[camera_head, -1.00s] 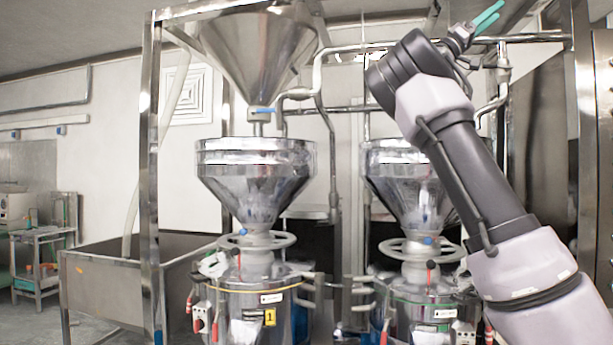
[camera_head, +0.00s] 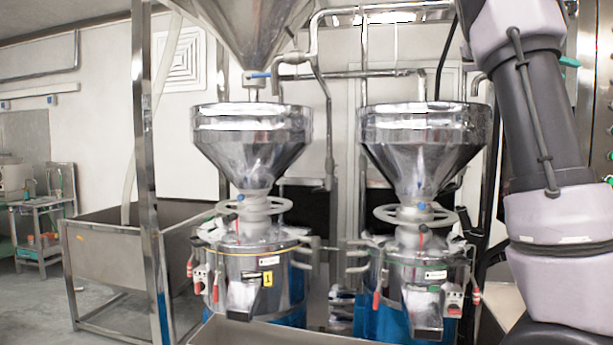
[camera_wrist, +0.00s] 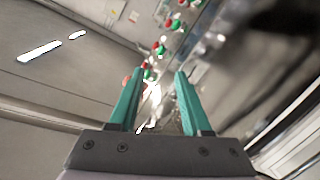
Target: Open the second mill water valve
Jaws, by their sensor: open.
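The second mill (camera_head: 425,270) stands right of the first mill, below a steel funnel hopper (camera_head: 425,120). A pipe (camera_head: 395,73) runs above its hopper and bends down behind it. I cannot clearly make out the second mill's water valve; my arm covers part of that area. A blue fitting (camera_head: 421,206) sits at the funnel's neck. My gripper (camera_wrist: 158,75) shows in the wrist view with its teal fingers apart and nothing held between them. In the head view the hand is mostly hidden behind or above my arm; a small teal piece shows beside the arm.
The first mill (camera_head: 258,275) with its hopper (camera_head: 252,125) is at the left, under a larger cone. A blue handle (camera_head: 259,75) sits on the pipework there. A steel frame post (camera_head: 145,120) and bin (camera_head: 120,245) stand further left. Red and green buttons (camera_wrist: 160,50) show in the wrist view.

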